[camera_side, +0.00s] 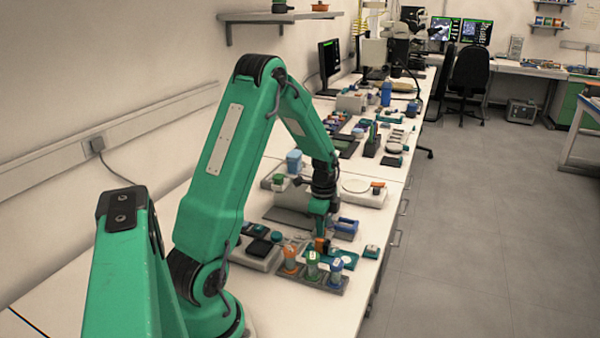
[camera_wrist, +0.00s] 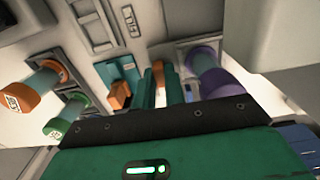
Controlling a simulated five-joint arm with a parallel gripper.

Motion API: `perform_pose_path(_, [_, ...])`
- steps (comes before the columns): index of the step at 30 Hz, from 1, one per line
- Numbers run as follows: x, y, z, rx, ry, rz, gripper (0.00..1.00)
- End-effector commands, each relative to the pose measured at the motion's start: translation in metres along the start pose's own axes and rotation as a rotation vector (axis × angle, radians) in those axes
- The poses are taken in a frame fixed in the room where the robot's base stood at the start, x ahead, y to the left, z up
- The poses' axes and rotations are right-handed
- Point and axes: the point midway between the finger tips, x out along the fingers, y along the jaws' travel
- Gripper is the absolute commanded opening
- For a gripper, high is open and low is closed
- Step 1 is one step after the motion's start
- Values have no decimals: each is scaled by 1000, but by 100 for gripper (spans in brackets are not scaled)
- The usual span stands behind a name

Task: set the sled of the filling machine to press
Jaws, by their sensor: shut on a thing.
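My gripper (camera_side: 319,232) reaches down over the bench just behind a dark rack. In the wrist view its two green fingers (camera_wrist: 159,92) are closed on a narrow orange part (camera_wrist: 158,76), which appears to be the sled's grip. A teal block (camera_wrist: 122,68) stands just left of the fingers, with a second orange piece (camera_wrist: 120,96) on it; it appears to belong to the filling machine. In the side view a small orange piece (camera_side: 320,245) shows at the fingertips. My gripper hides much of the machine, so the sled's setting cannot be read.
Close in front stand capped vials, orange (camera_side: 290,259), green (camera_side: 311,264) and blue-purple (camera_side: 335,272), in a dark rack (camera_side: 308,280). A teal tray (camera_side: 350,262) lies to the right. A grey box with black tops (camera_side: 257,250) stands to the left.

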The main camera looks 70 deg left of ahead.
Motion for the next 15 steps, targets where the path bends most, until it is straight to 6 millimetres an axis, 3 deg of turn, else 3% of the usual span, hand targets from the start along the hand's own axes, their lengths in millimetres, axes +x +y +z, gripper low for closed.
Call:
perform_pose_path(4, [-1, 0, 0, 0, 0, -1, 0])
perform_pose_path(5, [-1, 0, 0, 0, 0, -1, 14])
perform_pose_path(6, [-1, 0, -1, 0, 0, -1, 21])
perform_pose_path(15, [-1, 0, -1, 0, 0, -1, 21])
